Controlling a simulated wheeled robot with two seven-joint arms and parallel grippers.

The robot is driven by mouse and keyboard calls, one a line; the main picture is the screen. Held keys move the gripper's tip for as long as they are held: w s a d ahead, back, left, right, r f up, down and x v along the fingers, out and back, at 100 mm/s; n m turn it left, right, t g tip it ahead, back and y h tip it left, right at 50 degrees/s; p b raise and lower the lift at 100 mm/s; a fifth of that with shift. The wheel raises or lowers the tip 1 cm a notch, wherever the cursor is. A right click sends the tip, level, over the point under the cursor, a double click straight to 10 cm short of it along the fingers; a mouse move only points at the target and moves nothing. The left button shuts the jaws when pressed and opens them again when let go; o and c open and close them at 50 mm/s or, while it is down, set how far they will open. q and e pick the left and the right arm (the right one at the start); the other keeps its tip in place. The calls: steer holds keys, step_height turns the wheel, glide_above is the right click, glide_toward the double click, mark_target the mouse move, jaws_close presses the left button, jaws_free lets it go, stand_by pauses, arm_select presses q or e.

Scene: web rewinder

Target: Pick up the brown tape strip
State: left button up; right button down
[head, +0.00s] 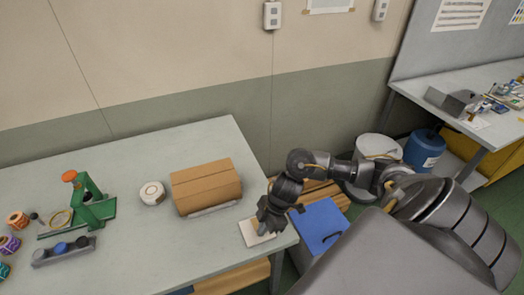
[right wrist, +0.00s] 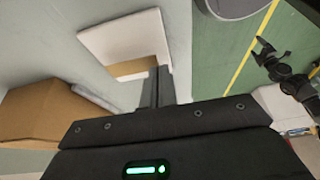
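The brown tape strip (right wrist: 134,67) shows in the right wrist view, over the near part of a white square pad (right wrist: 118,35). In the head view the pad (head: 249,238) lies near the table's right edge, and the strip is mostly hidden by my right gripper (head: 264,227). The right gripper points down over the pad. In the wrist view its dark fingers (right wrist: 157,85) are close together at the strip's right end and look shut on it; the contact is partly hidden. My left gripper (right wrist: 258,50) appears small in the wrist view, its fingers apart and empty.
A brown cardboard-coloured block (head: 206,185) lies left of the pad, with a white roll (head: 152,193) beside it. A blue-lidded box (head: 320,224) stands right of the table. The table's front middle is clear.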

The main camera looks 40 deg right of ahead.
steer(key=s+d+r+p, duration=0.1)
steer(key=s+r+p, duration=0.1)
steer(key=s+r, duration=0.9)
steer(key=shift+s+d+p, duration=0.35)
steer(key=shift+s+d, duration=0.05)
steer(key=shift+s, duration=1)
steer(key=shift+w, duration=0.1)
